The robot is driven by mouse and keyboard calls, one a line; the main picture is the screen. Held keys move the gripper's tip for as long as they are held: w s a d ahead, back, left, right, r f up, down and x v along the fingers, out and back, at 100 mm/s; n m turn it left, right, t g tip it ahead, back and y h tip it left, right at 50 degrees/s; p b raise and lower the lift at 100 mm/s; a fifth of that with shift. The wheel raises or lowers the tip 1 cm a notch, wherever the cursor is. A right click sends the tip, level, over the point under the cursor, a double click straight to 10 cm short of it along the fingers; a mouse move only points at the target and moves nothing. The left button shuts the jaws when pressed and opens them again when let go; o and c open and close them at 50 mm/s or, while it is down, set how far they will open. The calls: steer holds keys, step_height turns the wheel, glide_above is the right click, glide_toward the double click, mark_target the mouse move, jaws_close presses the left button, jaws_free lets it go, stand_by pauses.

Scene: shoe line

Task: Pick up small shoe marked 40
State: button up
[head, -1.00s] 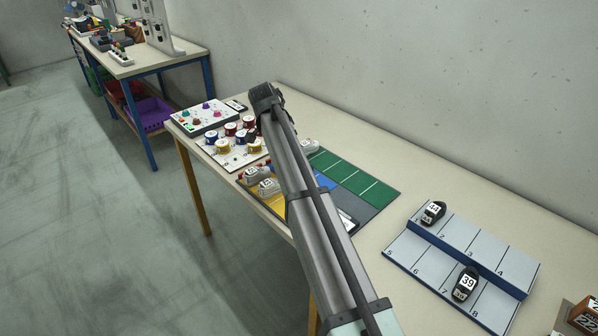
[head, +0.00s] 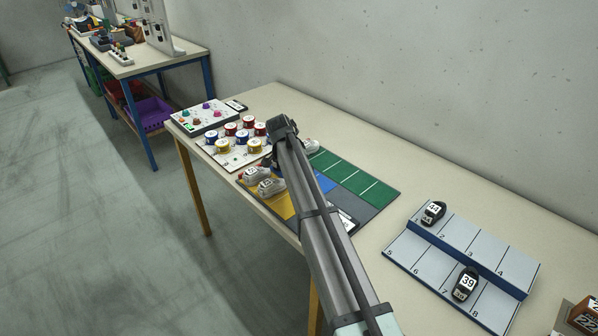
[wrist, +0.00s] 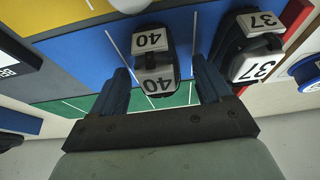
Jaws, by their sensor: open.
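The small dark shoe marked 40 (wrist: 152,41) lies on the blue zone of the coloured mat (wrist: 82,45) in the wrist view, with white labels on it. My gripper (wrist: 163,72) is open, with one finger on each side of the shoe; a gap shows at both sides. Whether the fingers are low enough to surround it I cannot tell. A dark shoe marked 37 (wrist: 247,47) lies just right of the right finger. In the head view my arm hides the shoe marked 40 and most of the gripper.
In the head view, white shoes (head: 271,186) lie on the mat's yellow zone. Several coloured tins (head: 222,146) stand behind on a white board. A grey numbered rack (head: 425,262) at right holds dark shoes marked 44 (head: 433,211) and 39 (head: 467,282). The green zone (head: 365,187) looks mostly clear.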

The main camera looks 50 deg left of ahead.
steer(key=shift+f, duration=0.15)
steer(key=shift+c, duration=0.2)
steer(key=c, duration=1.1)
steer(key=shift+o, duration=0.2)
